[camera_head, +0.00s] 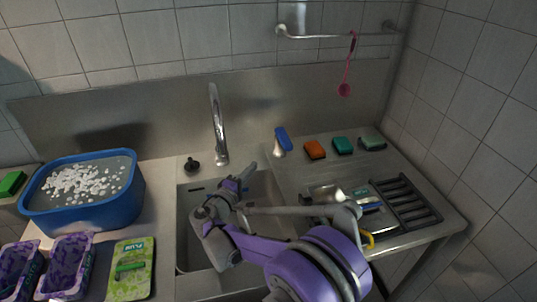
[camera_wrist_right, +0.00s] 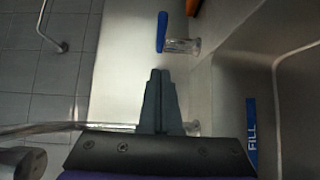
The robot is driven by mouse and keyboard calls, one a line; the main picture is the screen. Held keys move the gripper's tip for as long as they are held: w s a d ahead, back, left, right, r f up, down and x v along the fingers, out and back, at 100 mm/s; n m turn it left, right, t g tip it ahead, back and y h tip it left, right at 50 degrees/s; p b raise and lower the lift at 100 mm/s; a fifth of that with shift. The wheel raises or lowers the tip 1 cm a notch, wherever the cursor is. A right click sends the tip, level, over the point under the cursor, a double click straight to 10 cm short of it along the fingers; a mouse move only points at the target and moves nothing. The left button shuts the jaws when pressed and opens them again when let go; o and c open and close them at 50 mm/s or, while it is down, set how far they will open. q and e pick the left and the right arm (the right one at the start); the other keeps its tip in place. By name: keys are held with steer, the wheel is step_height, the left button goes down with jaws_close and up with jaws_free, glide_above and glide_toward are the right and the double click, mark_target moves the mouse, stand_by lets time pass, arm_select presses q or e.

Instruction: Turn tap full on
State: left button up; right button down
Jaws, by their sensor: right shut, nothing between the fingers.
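The chrome tap (camera_head: 217,125) rises behind the sink (camera_head: 183,225) in the head view. A small black knob (camera_head: 192,165) stands on the counter just left of its base. My right gripper (camera_head: 251,168) hangs over the sink's back part, right of the tap base and apart from the knob. In the right wrist view its fingers (camera_wrist_right: 158,76) are together and empty. The tap's spout (camera_wrist_right: 60,128) passes behind the gripper body there; the knob cannot be made out. No water stream is visible. My left gripper is out of view.
A blue tub (camera_head: 130,205) with white pieces stands left; a green sponge pack (camera_head: 131,268) lies in front. A blue-handled brush (camera_head: 283,139) and several sponges (camera_head: 315,149) line the back right. A rack (camera_head: 408,200) is at right. A pink spoon (camera_head: 345,88) hangs from the rail.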

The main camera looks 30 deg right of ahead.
steer(key=p, duration=0.1)
glide_toward(282, 145)
steer(key=w+d, duration=0.1)
steer(key=w, duration=0.3)
steer(key=shift+s+d, duration=0.1)
steer(key=shift+d, duration=0.85)
steer(key=shift+s+d, duration=0.15)
steer(key=shift+d, duration=0.8)
steer(key=shift+s, duration=0.1)
